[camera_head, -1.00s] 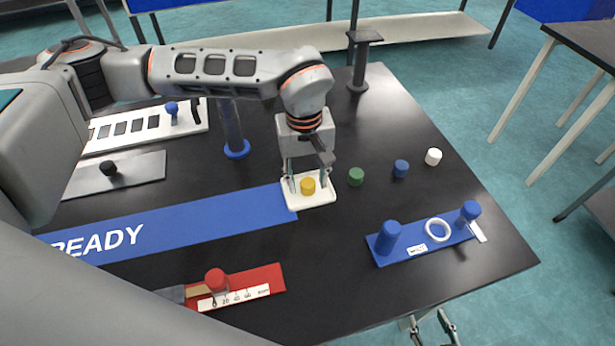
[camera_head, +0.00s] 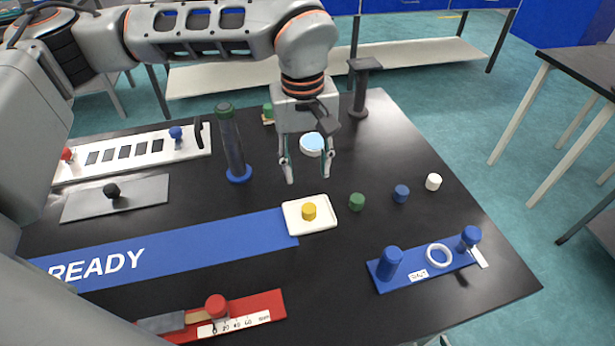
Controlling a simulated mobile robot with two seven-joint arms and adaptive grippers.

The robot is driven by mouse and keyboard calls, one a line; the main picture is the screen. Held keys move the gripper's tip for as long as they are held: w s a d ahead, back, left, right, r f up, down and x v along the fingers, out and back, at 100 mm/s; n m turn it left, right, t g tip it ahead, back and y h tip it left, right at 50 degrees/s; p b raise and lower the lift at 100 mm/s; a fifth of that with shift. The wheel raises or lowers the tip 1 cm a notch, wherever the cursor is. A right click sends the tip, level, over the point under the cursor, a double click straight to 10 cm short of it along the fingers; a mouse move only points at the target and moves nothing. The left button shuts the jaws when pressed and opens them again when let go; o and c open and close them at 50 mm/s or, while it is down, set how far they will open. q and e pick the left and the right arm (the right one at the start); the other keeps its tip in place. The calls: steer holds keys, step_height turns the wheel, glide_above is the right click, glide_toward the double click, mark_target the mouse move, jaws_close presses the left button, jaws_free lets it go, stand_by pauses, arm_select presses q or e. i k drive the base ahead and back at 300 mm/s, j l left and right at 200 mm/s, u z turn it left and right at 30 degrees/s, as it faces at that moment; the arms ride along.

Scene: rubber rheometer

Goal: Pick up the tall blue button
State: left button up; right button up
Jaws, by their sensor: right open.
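A tall blue cylinder (camera_head: 389,264) stands upright at the left end of the blue plate (camera_head: 403,278). A shorter blue knob (camera_head: 470,237) stands at that plate's right end, and a white ring (camera_head: 438,255) lies between them. A separate blue button (camera_head: 401,193) stands on the black table between a green button (camera_head: 357,201) and a white one (camera_head: 433,181). My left gripper (camera_head: 308,176) is open and empty above the table, behind a white tray (camera_head: 325,226) that holds a yellow button (camera_head: 309,211). My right gripper (camera_head: 437,341) only just shows at the bottom edge.
A column with a blue base (camera_head: 238,174) and a dark stand (camera_head: 360,90) rise near my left gripper. A light-blue-topped disc (camera_head: 313,144) lies behind its fingers. A red plate (camera_head: 270,306) with a red knob lies at the front. The table between tray and blue plate is clear.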

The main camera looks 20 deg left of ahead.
mark_target(401, 192)
steer(key=k, duration=1.5)
